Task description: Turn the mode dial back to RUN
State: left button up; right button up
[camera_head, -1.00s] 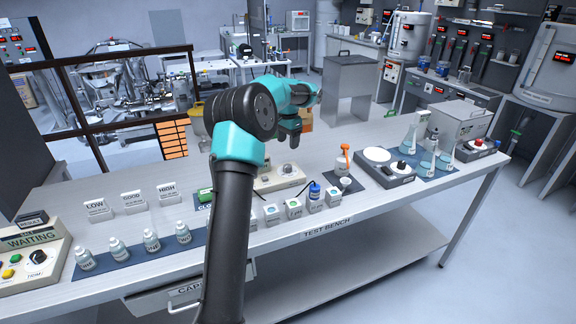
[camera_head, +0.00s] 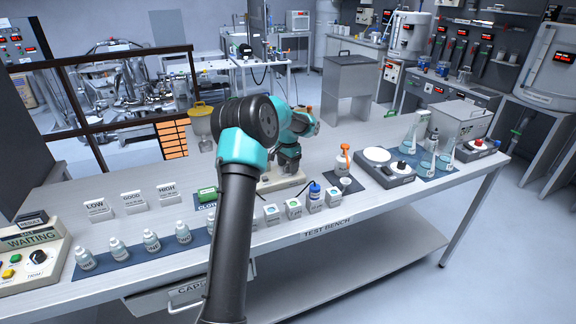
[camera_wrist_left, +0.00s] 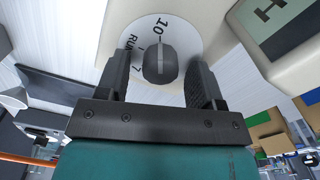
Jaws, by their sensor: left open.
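The mode dial (camera_wrist_left: 160,62) is a dark grey knob on a white disc, with RUN, 7 and 10 printed along its edge. It fills the middle of the left wrist view. The cream dial box (camera_head: 272,185) stands on the bench in the head view, where my arm hides the dial. My left gripper (camera_head: 287,172) is over this box. In the left wrist view the gripper (camera_wrist_left: 159,72) is open, with one finger on each side of the knob. Contact with the knob is hard to judge. My right gripper is not in view.
A green block (camera_head: 207,194) is left of the box. Several small bottles and white cubes line the front.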

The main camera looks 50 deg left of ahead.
pick_arm(q)
jog(key=shift+c, duration=0.3)
jog(key=c, duration=0.9)
jog(key=shift+o, duration=0.2)
jog(key=shift+n, duration=0.4)
jog(key=n, duration=1.1)
jog(key=shift+a, duration=0.1)
jog(key=o, duration=0.9)
